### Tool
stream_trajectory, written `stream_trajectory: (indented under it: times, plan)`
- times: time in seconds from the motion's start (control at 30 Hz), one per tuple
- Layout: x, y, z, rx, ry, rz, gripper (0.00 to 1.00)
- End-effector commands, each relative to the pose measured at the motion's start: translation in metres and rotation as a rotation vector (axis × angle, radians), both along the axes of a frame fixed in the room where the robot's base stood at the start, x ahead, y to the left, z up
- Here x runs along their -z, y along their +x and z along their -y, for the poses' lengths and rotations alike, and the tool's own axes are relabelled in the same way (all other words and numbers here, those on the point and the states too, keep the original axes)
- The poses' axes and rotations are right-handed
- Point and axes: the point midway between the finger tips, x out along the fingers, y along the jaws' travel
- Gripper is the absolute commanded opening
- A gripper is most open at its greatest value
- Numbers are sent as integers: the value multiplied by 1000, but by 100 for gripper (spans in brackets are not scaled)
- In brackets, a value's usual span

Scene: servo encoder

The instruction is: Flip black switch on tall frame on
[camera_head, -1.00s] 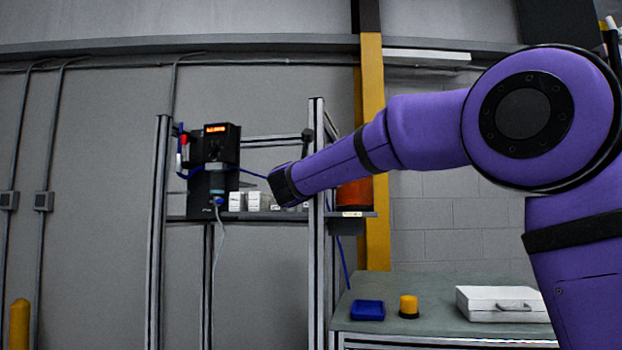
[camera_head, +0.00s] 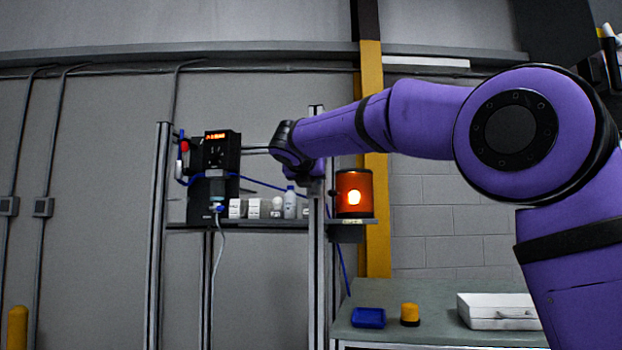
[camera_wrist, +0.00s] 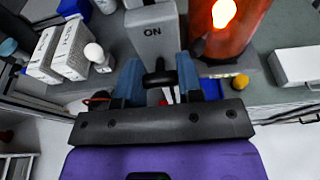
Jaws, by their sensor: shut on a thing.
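The tall frame (camera_head: 318,270) is made of upright metal posts. In the wrist view its grey post top (camera_wrist: 150,38) bears the printed word ON. The black switch (camera_wrist: 160,76) is a T-shaped lever below that word. My gripper (camera_wrist: 160,84) has its two blue-grey fingers on either side of the lever and is shut on it. In the head view my gripper (camera_head: 316,182) is at the right post, and the switch is hidden there.
An orange lamp (camera_head: 354,205) glows on a bracket right of the post. White boxes (camera_head: 237,208) and a bottle (camera_head: 290,203) stand on the shelf. A black device (camera_head: 213,160) with a red display hangs left. A bench (camera_head: 440,330) stands lower right.

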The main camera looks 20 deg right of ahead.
Motion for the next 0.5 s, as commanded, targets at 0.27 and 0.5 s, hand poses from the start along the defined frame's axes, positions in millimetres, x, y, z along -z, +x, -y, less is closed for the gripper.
stream_trajectory:
  times: [0.27, 0.5]
  plan:
    - [-1, 0, 0, -1, 1, -3, 10]
    - [-1, 0, 0, 0, 1, -3, 59]
